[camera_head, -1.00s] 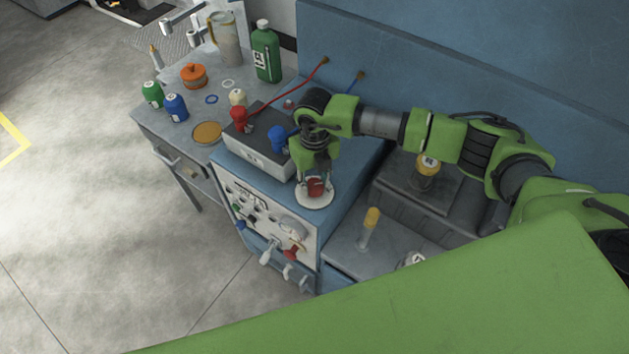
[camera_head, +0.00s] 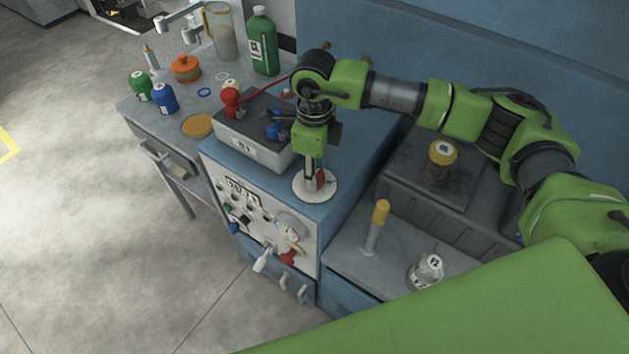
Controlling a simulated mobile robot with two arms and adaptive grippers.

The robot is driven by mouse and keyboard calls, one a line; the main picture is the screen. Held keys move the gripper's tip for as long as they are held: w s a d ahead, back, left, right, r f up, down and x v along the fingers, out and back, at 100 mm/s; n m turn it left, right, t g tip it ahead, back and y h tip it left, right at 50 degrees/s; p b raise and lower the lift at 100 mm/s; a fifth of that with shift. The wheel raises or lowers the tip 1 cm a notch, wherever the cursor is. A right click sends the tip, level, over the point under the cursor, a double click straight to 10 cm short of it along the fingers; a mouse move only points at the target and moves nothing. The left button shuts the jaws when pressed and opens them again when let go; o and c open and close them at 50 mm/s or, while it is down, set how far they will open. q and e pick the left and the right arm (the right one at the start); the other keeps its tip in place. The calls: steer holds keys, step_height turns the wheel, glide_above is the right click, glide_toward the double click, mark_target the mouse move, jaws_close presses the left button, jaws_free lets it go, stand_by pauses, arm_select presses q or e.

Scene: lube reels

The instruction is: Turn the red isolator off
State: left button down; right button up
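My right gripper (camera_head: 314,180) points straight down over the disc. My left gripper is not in view.
A grey box (camera_head: 238,142) with red and blue connectors stands left of the gripper. A red cable (camera_head: 262,88) runs behind it. A yellow-capped tube (camera_head: 376,225) and a small jar (camera_head: 426,270) stand at lower right.

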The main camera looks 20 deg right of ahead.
steer(key=n+b, duration=0.5)
steer(key=b, duration=0.1)
steer(key=shift+f, duration=0.2)
steer(key=shift+r+n+b, duration=0.2)
steer(key=shift+n+b, duration=1.5)
steer(key=shift+n, duration=0.1)
steer(key=o, duration=1.1)
steer(key=shift+r, duration=0.1)
step_height(320, 180, up, 12)
